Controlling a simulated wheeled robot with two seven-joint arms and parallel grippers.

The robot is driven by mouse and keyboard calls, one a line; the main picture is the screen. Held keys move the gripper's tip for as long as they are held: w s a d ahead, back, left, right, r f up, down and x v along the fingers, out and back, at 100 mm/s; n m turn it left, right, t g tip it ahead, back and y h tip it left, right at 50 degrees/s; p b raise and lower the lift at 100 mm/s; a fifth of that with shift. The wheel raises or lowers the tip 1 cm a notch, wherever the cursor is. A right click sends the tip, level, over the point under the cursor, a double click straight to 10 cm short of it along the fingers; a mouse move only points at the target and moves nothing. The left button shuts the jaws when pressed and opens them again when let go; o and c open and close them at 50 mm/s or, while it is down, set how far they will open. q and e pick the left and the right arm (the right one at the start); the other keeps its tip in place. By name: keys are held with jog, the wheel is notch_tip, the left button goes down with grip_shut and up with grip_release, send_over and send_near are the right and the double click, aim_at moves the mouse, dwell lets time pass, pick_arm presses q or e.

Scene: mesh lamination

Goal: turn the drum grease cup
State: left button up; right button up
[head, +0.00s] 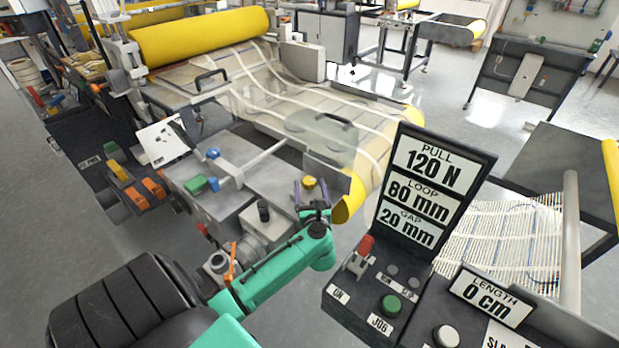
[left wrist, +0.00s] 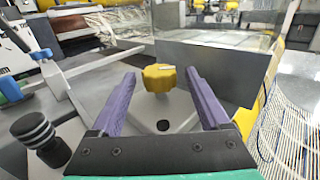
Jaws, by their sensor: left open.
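The drum grease cup appears as a yellow knob (head: 309,182) on the grey machine top, near the yellow drum. In the left wrist view the yellow knob (left wrist: 160,78) has a scalloped edge and a pale pointer mark on top. My left gripper (head: 312,190) is open, its purple fingers just in front of the knob. In the left wrist view the two fingers (left wrist: 161,80) stand apart, one on each side of the knob, with visible gaps; no contact shows. My right gripper is not in view.
A black knob (left wrist: 35,130) stands left of the gripper. A grey upright plate (left wrist: 215,72) is behind the knob. A control panel (head: 365,290) with a red lever and green button is to the right, below a sign (head: 433,190) reading PULL 120 N.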

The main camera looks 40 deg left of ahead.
pick_arm(q)
jog(key=shift+x, duration=1.25)
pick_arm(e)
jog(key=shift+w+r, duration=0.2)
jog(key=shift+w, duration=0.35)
pick_arm(q)
grip_shut()
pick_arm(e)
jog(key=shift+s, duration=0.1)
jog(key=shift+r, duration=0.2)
